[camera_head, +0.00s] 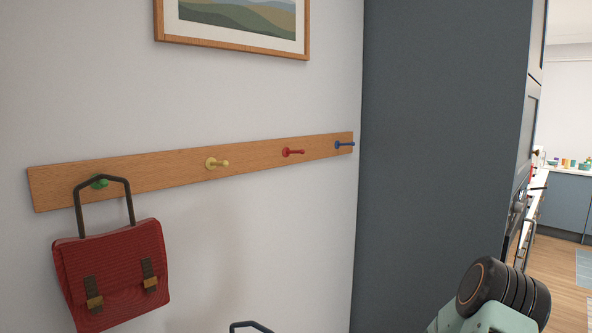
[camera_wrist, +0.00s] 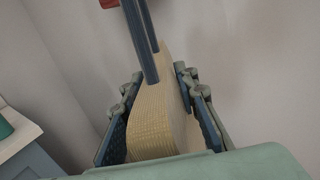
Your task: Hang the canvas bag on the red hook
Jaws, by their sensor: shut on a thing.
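The canvas bag (camera_wrist: 152,128) is cream-coloured with long dark blue-grey handles (camera_wrist: 142,40). In the wrist view my gripper (camera_wrist: 158,80) is shut on its body, with one finger on each side and the handles standing up. In the head view only a dark handle loop (camera_head: 250,326) shows at the bottom edge, below the rail; the bag's body and my gripper are out of that view. The red hook (camera_head: 292,152) is a bare peg on the wooden rail (camera_head: 250,145), between the yellow and blue hooks.
A red satchel (camera_head: 112,275) hangs by its dark handle from the green hook (camera_head: 99,181). The yellow hook (camera_head: 216,163) and blue hook (camera_head: 343,145) are bare. A tall dark cabinet side (camera_head: 440,150) stands right of the rail. A framed picture (camera_head: 235,40) hangs above.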

